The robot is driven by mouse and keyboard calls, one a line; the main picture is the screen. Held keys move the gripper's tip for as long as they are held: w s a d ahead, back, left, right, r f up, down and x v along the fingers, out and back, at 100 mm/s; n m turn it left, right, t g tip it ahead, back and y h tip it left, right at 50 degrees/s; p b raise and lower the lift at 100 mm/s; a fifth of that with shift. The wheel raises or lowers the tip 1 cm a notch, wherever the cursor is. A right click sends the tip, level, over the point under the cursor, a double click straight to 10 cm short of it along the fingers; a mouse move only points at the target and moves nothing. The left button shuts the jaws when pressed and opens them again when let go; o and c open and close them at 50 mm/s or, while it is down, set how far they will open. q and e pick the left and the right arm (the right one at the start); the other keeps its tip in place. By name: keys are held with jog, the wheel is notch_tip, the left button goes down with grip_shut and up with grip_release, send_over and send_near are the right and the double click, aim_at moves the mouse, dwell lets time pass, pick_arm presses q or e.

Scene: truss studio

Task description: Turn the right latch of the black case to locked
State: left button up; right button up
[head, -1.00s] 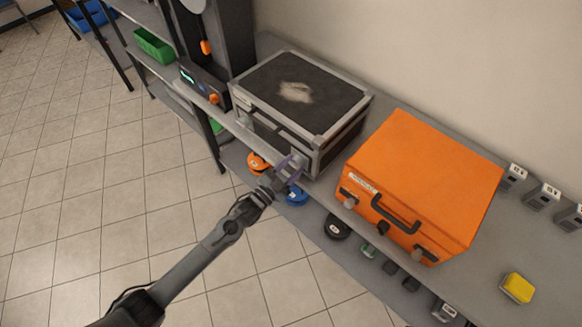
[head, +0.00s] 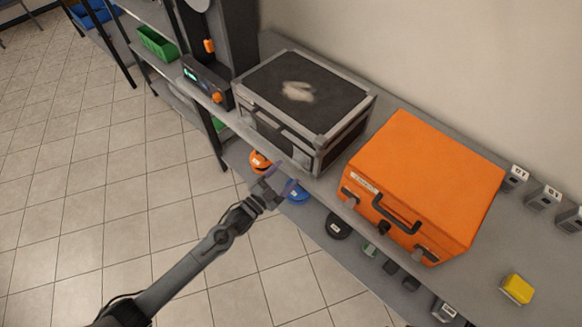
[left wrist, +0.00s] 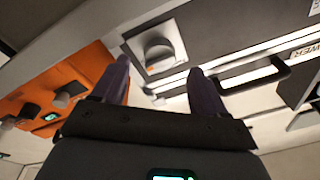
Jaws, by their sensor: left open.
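The black case (head: 262,88) with a grey metal frame stands on the shelf bench in the head view. Its right latch (head: 301,157) is on the front, near the right corner. In the left wrist view the right latch (left wrist: 158,53) is a round grey knob with a ridge on a square plate, with a small orange mark beside it. My left gripper (head: 284,178) is open and empty, just in front of the latch and apart from it. In the wrist view its two purple fingers (left wrist: 162,82) lie either side of the knob's line. My right gripper is not in view.
An orange case (head: 425,175) stands right of the black case, close to it. The black case's handle (left wrist: 255,75) shows beside the latch. Blue (head: 298,192) and orange (head: 259,161) round items lie on the lower shelf. The tiled floor in front is clear.

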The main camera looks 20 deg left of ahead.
pick_arm(q)
jog(key=v, duration=0.6)
jog(key=shift+s, duration=0.25)
jog(key=shift+a, duration=0.1)
